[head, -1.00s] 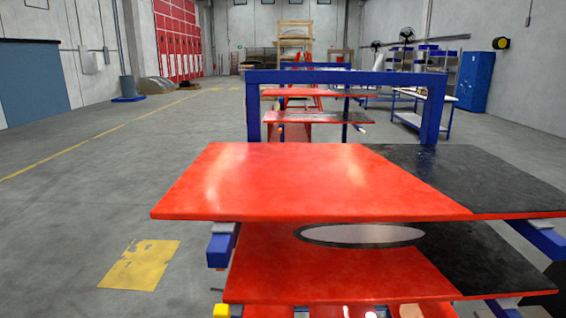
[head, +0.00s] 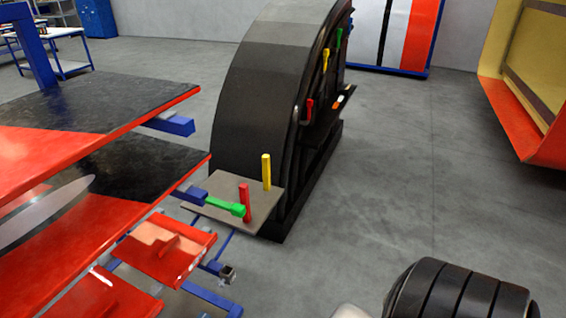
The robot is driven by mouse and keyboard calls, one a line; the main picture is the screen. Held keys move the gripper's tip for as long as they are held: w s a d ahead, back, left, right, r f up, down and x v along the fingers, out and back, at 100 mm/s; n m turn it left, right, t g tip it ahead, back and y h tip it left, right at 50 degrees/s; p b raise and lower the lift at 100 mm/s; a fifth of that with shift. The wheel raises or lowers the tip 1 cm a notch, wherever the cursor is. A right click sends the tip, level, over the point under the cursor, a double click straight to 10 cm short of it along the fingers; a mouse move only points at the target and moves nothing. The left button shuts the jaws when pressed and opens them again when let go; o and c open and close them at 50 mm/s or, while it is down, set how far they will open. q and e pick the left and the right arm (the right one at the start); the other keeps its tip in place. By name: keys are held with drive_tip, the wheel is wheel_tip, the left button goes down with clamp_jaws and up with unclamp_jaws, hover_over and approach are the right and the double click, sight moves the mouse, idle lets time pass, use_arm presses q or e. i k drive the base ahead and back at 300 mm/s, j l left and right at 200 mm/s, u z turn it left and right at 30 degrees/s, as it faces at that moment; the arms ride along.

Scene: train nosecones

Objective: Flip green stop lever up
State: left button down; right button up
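A green lever (head: 226,207) lies nearly flat on a small grey-brown panel (head: 222,186), pointing left. Beside it a red lever (head: 244,203) and a yellow lever (head: 266,172) stand upright. Another green lever (head: 338,38) is up on the side of the large black curved housing (head: 262,95), above a second yellow lever (head: 325,60) and a second red lever (head: 309,108). No label shows which green lever is the stop lever. Neither gripper's fingers show. A black ribbed part, probably of my arm, shows at the bottom right.
Red and black panels (head: 75,108) on a blue frame fill the left side. Red-edged pieces (head: 165,245) sit low in front of the levers. A yellow and red shell (head: 525,80) stands at the right. The grey floor (head: 410,180) between is clear.

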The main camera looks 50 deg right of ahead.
sight(237, 210)
drive_tip(key=z, duration=1)
